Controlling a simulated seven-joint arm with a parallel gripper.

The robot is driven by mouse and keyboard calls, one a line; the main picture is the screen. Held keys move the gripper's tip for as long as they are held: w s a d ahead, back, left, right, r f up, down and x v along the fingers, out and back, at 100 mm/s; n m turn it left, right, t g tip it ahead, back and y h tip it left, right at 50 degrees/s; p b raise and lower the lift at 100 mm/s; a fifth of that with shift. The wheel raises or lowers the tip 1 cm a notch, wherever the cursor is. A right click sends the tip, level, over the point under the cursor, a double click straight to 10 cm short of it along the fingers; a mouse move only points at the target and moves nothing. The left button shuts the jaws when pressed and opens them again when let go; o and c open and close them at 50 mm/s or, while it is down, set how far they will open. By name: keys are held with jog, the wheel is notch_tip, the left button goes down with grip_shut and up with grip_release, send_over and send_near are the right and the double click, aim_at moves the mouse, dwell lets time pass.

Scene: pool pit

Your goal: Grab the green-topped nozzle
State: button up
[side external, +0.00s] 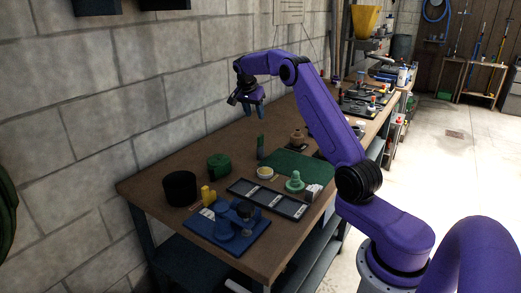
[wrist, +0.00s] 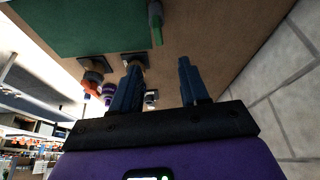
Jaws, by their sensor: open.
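A slim upright piece with a green top and a greyish lower part (side external: 260,146) stands on the brown workbench and looks like the green-topped nozzle. It also shows near the top of the wrist view (wrist: 156,30), beyond my fingertips. My gripper (side external: 257,111) hangs above the bench near the wall, higher than this piece and apart from it. In the wrist view its two blue fingers (wrist: 159,72) are spread with nothing between them. A paler green stepped piece (side external: 294,184) stands by the front edge of the green mat.
The green mat (side external: 303,165) lies beside the upright piece; a tan round piece (side external: 297,138) stands behind it. A green roll (side external: 219,165), black cylinder (side external: 180,188), dark tray (side external: 240,187) and blue mat (side external: 205,236) fill the near bench. A block wall (side external: 130,90) borders the bench.

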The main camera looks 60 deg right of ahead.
aim_at(260, 136)
jog(key=x, duration=0.8)
jog(key=shift+f, duration=0.2)
jog(key=shift+a+x, duration=0.1)
jog(key=shift+x, duration=1.2)
jog(key=shift+a+x, duration=0.15)
jog(key=shift+x, duration=1.2)
jog(key=shift+s, duration=0.2)
grip_shut()
